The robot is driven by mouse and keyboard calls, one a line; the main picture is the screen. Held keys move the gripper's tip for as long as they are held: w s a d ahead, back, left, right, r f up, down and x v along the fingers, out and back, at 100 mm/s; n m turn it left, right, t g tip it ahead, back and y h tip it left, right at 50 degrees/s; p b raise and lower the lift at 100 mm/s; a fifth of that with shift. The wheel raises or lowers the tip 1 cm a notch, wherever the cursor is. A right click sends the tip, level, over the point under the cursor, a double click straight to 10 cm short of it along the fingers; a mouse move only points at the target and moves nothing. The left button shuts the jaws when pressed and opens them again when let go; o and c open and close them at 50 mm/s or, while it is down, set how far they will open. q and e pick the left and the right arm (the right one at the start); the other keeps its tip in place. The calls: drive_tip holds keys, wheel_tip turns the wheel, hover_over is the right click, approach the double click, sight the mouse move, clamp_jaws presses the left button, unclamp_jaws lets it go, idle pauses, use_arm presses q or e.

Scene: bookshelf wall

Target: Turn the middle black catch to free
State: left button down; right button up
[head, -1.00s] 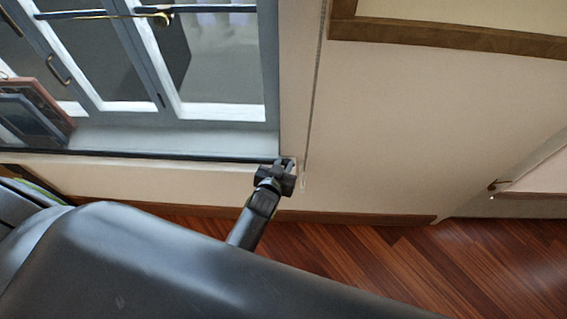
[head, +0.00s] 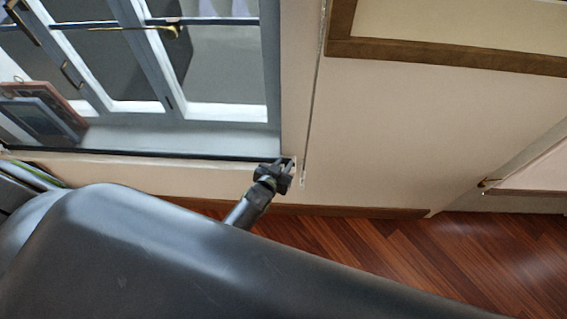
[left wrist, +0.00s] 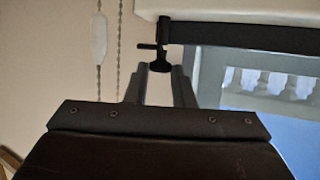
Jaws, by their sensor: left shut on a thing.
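My left gripper (head: 284,166) is at the right end of the dark bar (head: 150,155) that runs along the bottom of the window. In the left wrist view, its two fingers (left wrist: 160,70) point up at a small black catch (left wrist: 160,56) at the end of the bar. The gripper is shut on the catch, with a fingertip on either side of its lower part. A short black stub sticks out to the left above the fingertips. In the head view the gripper hides most of the catch. I see only this one catch. My right gripper is not in view.
A bead chain (head: 315,95) hangs just right of the gripper; its white weight (left wrist: 99,40) shows in the wrist view. A framed picture (head: 45,115) leans on the sill at left.

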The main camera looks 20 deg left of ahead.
use_arm(q)
drive_tip(key=c, duration=1.3)
unclamp_jaws()
drive_tip(key=shift+d, duration=0.1)
drive_tip(key=shift+o, duration=0.2)
drive_tip(key=shift+s, duration=0.1)
drive_tip(key=shift+s+r+p, duration=0.2)
drive_tip(key=shift+s+p, duration=0.05)
drive_tip(key=shift+p, duration=0.05)
drive_tip(key=p+v, duration=0.6)
drive_tip(key=v, duration=1)
drive_tip(key=shift+s, duration=0.25)
